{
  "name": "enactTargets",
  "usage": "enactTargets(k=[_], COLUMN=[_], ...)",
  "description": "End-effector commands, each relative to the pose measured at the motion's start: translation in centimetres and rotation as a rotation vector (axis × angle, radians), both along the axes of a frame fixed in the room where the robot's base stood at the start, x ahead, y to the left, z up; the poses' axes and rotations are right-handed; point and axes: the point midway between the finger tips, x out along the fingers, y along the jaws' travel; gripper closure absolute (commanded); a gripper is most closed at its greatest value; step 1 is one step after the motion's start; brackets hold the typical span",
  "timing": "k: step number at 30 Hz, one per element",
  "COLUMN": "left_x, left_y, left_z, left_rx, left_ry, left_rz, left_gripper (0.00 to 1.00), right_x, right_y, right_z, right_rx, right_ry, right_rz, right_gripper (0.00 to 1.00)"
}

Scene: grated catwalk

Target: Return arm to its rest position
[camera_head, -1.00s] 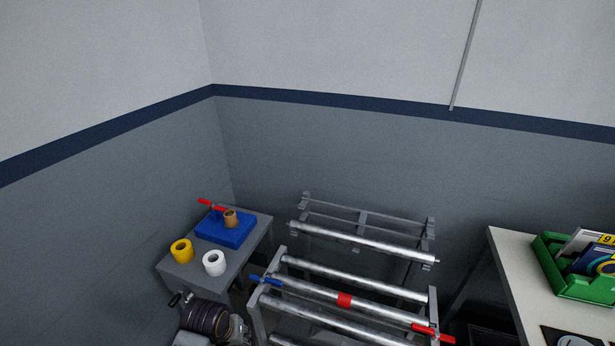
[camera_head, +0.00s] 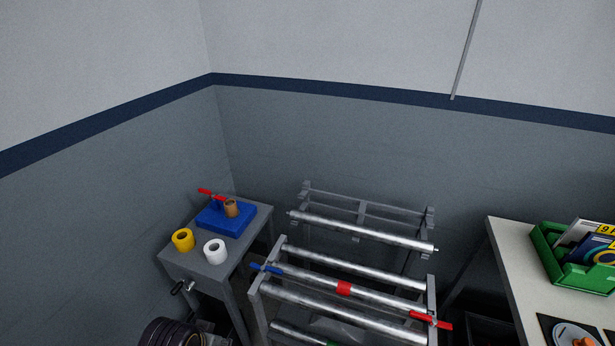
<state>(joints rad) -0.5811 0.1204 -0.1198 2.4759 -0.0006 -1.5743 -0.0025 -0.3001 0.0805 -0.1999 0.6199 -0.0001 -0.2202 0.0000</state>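Neither of my grippers can be made out in the head view. A dark ribbed cylindrical part (camera_head: 170,333) shows at the bottom left edge, cut off by the frame; it looks like a piece of my own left arm. No gripper fingers are visible on it. My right arm does not show at all.
A grey rack (camera_head: 362,213) with several metal rollers stands in the middle. Left of it, a small grey table (camera_head: 217,270) bears a blue block (camera_head: 226,218), a yellow roll (camera_head: 182,240) and a white roll (camera_head: 215,251). A pale table (camera_head: 520,290) with a green bin (camera_head: 548,262) is at right.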

Motion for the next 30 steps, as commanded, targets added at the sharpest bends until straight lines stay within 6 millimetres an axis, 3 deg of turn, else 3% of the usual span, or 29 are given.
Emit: enactTargets(k=[17, 30], left_x=[1.3, 1.5], left_y=[-0.3, -0.5], left_z=[-6.2, -17.2], left_rx=[-0.001, 0.001], left_ry=[0.023, 0.061], left_rz=[-0.001, -0.006], left_gripper=[0.64, 0.64], right_x=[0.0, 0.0], right_y=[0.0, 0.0], right_z=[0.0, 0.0], right_rx=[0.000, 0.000], right_ry=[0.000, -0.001], right_rz=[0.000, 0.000], right_gripper=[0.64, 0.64])
